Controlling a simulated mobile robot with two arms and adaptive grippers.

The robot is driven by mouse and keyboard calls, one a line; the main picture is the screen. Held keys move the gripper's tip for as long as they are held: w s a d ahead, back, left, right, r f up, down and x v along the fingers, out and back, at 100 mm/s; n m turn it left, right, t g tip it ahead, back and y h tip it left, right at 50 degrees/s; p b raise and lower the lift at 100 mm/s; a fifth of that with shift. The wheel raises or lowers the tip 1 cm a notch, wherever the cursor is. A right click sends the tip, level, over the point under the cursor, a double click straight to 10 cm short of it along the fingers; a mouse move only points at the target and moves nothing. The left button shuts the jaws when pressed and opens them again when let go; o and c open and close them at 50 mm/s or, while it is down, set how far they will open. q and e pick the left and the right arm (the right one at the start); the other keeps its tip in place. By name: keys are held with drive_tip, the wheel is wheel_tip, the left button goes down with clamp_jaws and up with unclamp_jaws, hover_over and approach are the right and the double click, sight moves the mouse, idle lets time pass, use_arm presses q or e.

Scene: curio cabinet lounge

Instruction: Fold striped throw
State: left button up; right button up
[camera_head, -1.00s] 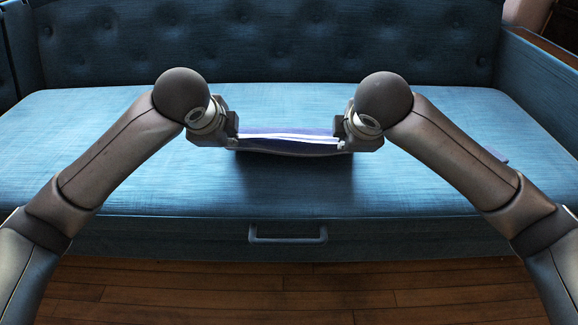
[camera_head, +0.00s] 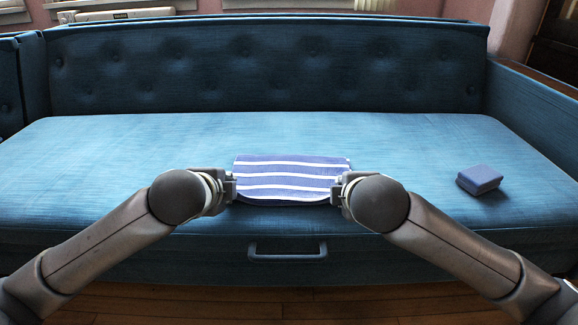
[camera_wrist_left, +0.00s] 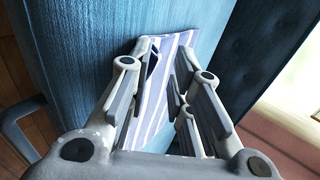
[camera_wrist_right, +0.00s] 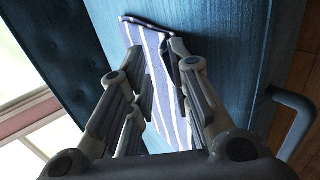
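The striped throw (camera_head: 290,181), blue-purple with white stripes, lies as a small flat rectangle near the front of the blue sofa seat. Its near edge shows a slight thickness, but I cannot count the layers. My left gripper (camera_head: 231,187) is at its left side near the front corner. My right gripper (camera_head: 337,188) is at its right side near the front corner. In the left wrist view the fingers (camera_wrist_left: 166,52) stand apart with striped cloth showing between them. In the right wrist view the fingers (camera_wrist_right: 153,52) also stand apart over the cloth's edge.
A small blue block-like object (camera_head: 480,179) sits on the seat to the right. The sofa seat (camera_head: 110,165) is otherwise clear. The tufted backrest (camera_head: 270,70) stands behind, an armrest (camera_head: 530,115) at right, and a drawer handle (camera_head: 288,252) at the front.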

use_arm(q)
drive_tip(key=shift+o, duration=1.4)
use_arm(e)
drive_tip(key=shift+o, duration=1.4)
